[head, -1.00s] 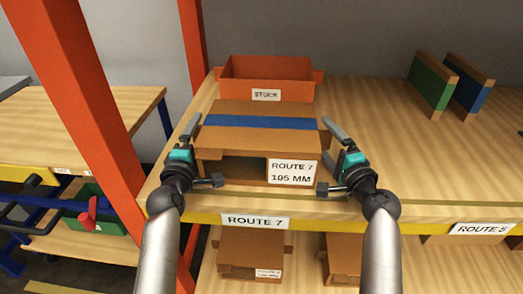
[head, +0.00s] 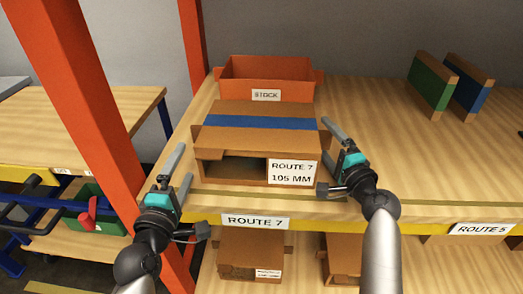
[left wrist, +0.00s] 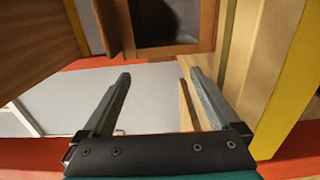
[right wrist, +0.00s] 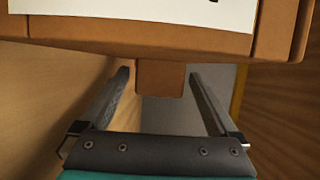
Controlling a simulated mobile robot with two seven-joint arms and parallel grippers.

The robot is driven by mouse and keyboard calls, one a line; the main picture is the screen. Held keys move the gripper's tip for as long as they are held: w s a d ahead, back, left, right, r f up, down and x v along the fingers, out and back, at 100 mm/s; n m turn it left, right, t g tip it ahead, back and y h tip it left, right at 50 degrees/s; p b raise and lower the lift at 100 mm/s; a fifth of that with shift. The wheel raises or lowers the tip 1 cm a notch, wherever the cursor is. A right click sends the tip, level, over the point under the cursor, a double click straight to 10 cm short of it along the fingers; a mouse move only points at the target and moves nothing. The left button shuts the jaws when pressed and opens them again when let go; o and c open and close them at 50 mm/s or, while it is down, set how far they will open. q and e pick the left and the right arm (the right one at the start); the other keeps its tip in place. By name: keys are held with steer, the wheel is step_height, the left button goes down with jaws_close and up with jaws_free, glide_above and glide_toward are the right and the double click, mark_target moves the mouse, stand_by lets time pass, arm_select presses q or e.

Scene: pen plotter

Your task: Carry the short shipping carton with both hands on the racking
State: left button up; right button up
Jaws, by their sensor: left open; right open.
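The short shipping carton (head: 235,141) is brown with a blue tape strip and a label reading ROUTE 7, 105 MM. It sits on the upper racking shelf (head: 375,160). My left gripper (head: 183,165) is open and empty, in front of and left of the carton, apart from it. In the left wrist view the carton's open front (left wrist: 172,25) shows beyond the fingers. My right gripper (head: 343,142) is open at the carton's right side. In the right wrist view a brown side tab (right wrist: 160,78) of the carton shows between the finger lines; I cannot tell whether they touch.
An orange STOCK bin (head: 266,80) stands right behind the carton. Orange uprights (head: 85,110) rise at the left. Green (head: 432,85) and blue (head: 470,90) dividers stand at the back right. Smaller cartons (head: 250,255) sit on the shelf below. The shelf right of the carton is clear.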

arm_select(q)
steer(key=shift+s, duration=0.2)
arm_select(e)
steer(key=shift+s+d, duration=0.1)
steer(key=shift+s, duration=0.1)
steer(key=v, duration=1.1)
steer(key=shift+s+d, duration=0.1)
steer(key=shift+s, duration=0.2)
